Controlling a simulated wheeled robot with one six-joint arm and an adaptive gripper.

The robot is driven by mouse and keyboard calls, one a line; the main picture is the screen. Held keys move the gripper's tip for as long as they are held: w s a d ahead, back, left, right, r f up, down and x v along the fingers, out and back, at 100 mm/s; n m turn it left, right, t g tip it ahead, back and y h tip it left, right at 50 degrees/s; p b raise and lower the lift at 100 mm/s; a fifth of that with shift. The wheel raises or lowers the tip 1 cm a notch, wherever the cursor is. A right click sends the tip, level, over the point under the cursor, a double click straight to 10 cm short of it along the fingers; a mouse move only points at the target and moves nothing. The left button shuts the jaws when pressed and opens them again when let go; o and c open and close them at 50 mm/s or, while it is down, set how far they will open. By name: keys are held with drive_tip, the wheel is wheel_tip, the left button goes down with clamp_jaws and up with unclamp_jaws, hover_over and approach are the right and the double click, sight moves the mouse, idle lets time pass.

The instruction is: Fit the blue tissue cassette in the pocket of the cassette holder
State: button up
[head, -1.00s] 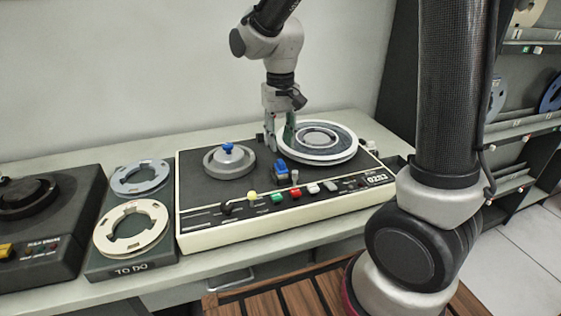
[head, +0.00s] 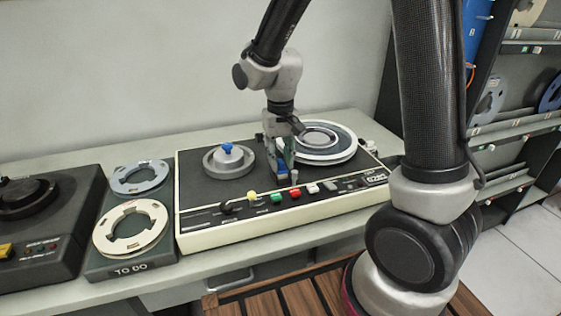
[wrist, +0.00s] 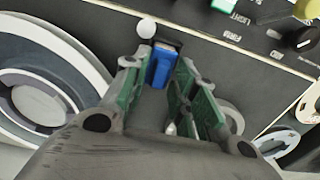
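No tissue cassette or cassette holder is recognisable; a reel tape deck (head: 215,191) stands on the counter. A small blue block (wrist: 160,68) on the deck shows in the wrist view, set against a dark part. In the head view my gripper mostly hides it. My gripper (head: 280,172) points down at the middle of the deck, left of the right-hand reel (head: 338,154). In the wrist view my gripper (wrist: 157,64) is open, its green-padded fingers on either side of the blue block. I cannot tell whether they touch it.
A grey reel hub with a blue knob (head: 228,149) is on the deck's left. Coloured buttons (head: 276,200) line its front. A "TO DO" tray (head: 130,268) with two reels is further left. The counter's front edge (head: 240,260) is clear.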

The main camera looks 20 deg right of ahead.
sight(281, 161)
clamp_jaws()
drive_tip(key=shift+r, duration=3)
